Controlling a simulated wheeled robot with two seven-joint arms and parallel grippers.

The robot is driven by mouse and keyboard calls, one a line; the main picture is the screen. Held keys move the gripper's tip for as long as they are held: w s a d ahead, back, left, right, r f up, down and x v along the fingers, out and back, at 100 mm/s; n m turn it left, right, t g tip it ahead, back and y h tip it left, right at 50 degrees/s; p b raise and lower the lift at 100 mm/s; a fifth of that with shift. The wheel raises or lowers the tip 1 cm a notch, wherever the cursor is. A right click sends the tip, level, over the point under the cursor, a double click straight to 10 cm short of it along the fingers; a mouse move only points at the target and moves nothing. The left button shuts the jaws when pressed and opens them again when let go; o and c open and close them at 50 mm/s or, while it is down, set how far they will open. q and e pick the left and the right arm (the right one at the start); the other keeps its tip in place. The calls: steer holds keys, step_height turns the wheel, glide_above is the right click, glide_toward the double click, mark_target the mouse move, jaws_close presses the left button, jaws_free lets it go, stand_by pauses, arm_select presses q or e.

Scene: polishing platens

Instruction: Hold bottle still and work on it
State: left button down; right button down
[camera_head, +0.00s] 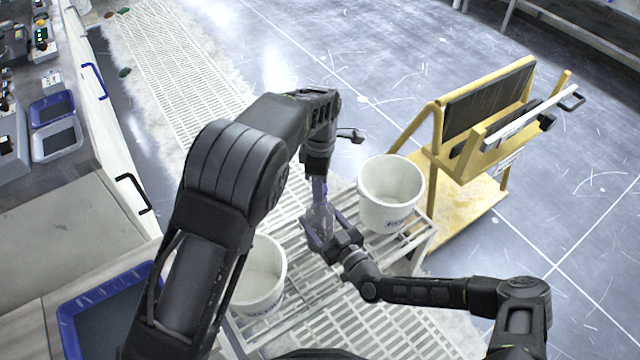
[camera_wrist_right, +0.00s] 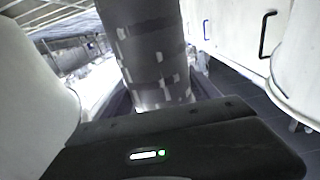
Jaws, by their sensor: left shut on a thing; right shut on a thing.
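A clear, purple-tinged bottle (camera_head: 320,216) stands upright between two white buckets on a slatted white rack (camera_head: 345,285). My left gripper (camera_head: 319,187) points down from above and is shut on its upper part. My right gripper (camera_head: 325,232) reaches in from the lower right and is shut around its lower part. The bottle's outline is faint, and the jaws hide part of it. In the right wrist view a dark banded column rises beyond the black gripper body; I cannot tell whether it is the bottle or my left arm.
One white bucket (camera_head: 391,192) stands close right of the bottle, another (camera_head: 258,277) to its left, partly behind my left arm. A yellow stand (camera_head: 470,205) is at the right. A counter with blue trays (camera_head: 53,110) lines the left. Open floor lies at the back.

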arm_select(q)
steer(key=shift+r, duration=2.05)
arm_select(e)
steer(key=shift+c, duration=0.6)
jaws_free()
arm_select(q)
steer(key=shift+r, duration=0.2)
arm_select(e)
steer(key=v, duration=1.2)
